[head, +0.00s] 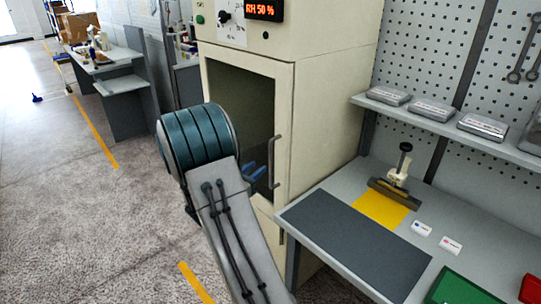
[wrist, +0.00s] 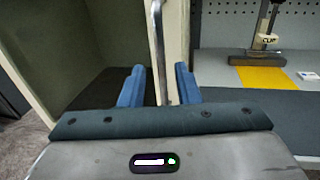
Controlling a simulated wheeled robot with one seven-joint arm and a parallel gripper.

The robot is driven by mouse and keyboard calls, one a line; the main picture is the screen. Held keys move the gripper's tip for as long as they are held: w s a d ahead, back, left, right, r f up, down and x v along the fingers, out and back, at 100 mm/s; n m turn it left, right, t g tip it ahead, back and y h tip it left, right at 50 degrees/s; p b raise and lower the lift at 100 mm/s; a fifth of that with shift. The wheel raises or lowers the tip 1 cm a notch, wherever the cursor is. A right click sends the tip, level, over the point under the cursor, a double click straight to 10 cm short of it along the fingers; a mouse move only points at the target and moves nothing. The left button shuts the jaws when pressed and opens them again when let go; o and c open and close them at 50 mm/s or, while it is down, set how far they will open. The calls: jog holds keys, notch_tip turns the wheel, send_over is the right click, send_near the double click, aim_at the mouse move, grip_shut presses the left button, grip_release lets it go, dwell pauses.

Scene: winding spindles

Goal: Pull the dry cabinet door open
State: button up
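The dry cabinet (head: 330,110) is a tall cream box in the middle of the head view. Its door (head: 285,95) has a dark window and looks shut. A vertical grey bar handle (head: 273,160) is on the door's right side. My gripper (head: 257,172) is in front of the door, at the lower part of the handle, partly hidden by my arm. In the wrist view, the handle (wrist: 158,45) stands between the two blue fingers of my gripper (wrist: 159,82). The fingers are open, with a visible gap on each side of the bar.
A workbench (head: 410,285) stands close on the right, with a dark mat (head: 350,240), a yellow patch (head: 380,209) and a clamp-like tool (head: 398,180). A shelf (head: 450,127) is above it.

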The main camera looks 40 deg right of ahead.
aim_at(270, 158)
jog(key=p+x, duration=0.2)
jog(key=x, duration=0.6)
jog(key=shift+d, duration=0.35)
jog(key=shift+f, duration=0.1)
grip_shut()
